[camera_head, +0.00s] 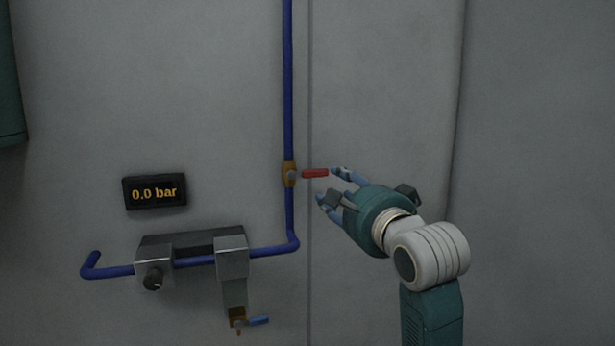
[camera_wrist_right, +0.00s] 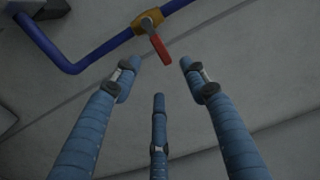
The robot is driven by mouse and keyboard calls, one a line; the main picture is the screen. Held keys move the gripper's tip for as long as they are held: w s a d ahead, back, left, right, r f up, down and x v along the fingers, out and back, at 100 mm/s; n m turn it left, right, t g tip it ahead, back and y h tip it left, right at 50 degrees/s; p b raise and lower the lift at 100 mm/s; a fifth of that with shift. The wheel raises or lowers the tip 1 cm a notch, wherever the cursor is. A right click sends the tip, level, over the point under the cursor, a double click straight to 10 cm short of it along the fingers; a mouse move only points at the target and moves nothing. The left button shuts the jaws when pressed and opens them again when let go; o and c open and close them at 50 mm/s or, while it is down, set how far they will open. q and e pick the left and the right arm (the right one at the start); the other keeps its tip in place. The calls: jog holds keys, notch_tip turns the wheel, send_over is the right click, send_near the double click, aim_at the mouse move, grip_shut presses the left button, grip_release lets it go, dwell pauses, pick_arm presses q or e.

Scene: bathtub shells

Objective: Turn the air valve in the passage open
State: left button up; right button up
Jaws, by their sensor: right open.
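The air valve has a brass body (camera_head: 289,174) on a vertical blue pipe, with a red lever (camera_head: 315,173) pointing right, across the pipe. In the right wrist view the brass body (camera_wrist_right: 147,21) and the red lever (camera_wrist_right: 158,46) show at the top, the lever pointing towards the fingers. My right gripper (camera_head: 329,186) is open, just right of the lever's tip. In the wrist view its blue fingers (camera_wrist_right: 160,80) are spread and empty, with the lever beyond and between their tips. I cannot tell whether a finger touches it. My left gripper is not in view.
A display (camera_head: 155,192) reads 0.0 bar. Below it, a grey block with a black knob (camera_head: 153,279) and a second grey block (camera_head: 232,257) sit on the horizontal blue pipe (camera_head: 195,261). A small blue-handled tap (camera_head: 257,321) hangs lower. The wall to the right is bare.

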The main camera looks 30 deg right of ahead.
aim_at(318, 176)
jog(key=p+x, duration=0.1)
jog(key=x, duration=0.4)
jog(key=p+x, duration=0.2)
jog(key=x, duration=0.3)
jog(key=shift+w+d+f, duration=0.1)
jog(key=shift+w+d, duration=0.1)
jog(key=shift+d, duration=0.1)
grip_shut()
